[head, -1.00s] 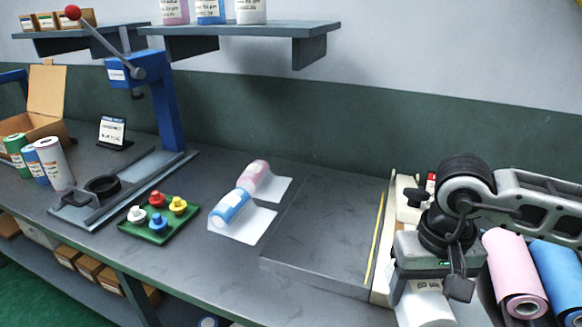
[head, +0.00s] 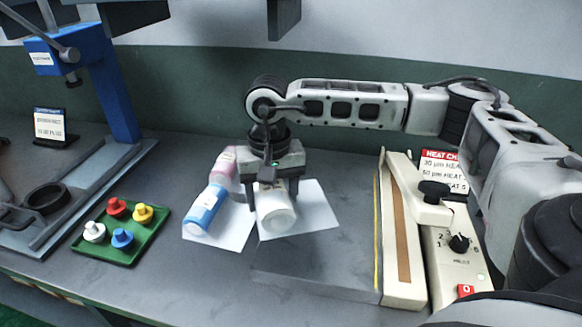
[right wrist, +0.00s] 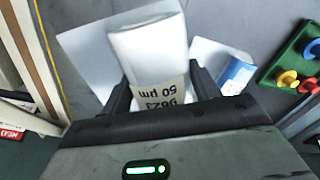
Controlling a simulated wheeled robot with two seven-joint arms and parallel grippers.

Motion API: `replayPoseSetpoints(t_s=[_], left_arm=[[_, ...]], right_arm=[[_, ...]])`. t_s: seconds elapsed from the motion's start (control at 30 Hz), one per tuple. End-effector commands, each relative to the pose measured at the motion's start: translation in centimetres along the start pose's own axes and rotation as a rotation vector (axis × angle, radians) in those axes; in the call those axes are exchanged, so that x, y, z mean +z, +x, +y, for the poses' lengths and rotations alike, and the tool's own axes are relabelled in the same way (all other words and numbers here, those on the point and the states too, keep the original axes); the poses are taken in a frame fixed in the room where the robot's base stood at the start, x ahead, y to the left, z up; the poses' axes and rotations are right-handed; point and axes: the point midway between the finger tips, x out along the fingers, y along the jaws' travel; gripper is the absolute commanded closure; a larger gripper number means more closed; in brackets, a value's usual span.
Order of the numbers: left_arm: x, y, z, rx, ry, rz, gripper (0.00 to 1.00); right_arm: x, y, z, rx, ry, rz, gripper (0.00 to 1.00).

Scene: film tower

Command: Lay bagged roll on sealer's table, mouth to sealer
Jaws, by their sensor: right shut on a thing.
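My right gripper (head: 274,188) is shut on a white roll (head: 276,212), which also shows in the right wrist view (right wrist: 146,48) with a "50 µm" label. A clear flat bag sheet (head: 318,214) spreads from the roll, its free part to the right, toward the sealer. The heat sealer (head: 403,245), cream with a brown strip, stands at the right. The sealer's grey table (head: 325,272) lies left of it, with a yellow line (head: 376,225) along the sealer side. The roll is at the table's left part; I cannot tell whether it touches. My left gripper is out of view.
A blue bagged roll (head: 206,208) and a pink one (head: 224,165) lie close left of the held roll. A green tray (head: 115,250) with coloured knobs is farther left. A blue press (head: 110,90) stands at the back left. The sealer table's front is clear.

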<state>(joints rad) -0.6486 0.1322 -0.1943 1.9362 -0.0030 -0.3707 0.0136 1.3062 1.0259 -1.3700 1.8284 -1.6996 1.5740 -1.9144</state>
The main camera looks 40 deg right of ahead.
Motion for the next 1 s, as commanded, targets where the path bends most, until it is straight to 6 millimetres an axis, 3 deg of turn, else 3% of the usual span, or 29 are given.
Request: replayPoseSetpoints(t_s=[0.1,0.3,0.57,1.0], left_arm=[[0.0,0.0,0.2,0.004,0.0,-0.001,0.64],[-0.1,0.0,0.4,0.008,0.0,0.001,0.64],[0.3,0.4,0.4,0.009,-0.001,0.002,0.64],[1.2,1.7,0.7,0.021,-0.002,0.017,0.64]], right_arm=[[-3.3,0.3,4.0,0.003,0.221,0.003,0.71],[-5.9,0.4,8.2,0.006,0.429,0.01,0.71],[-6.2,1.4,8.9,0.007,0.461,0.011,0.71],[-6.2,5.6,8.8,0.006,0.459,0.012,0.71]])
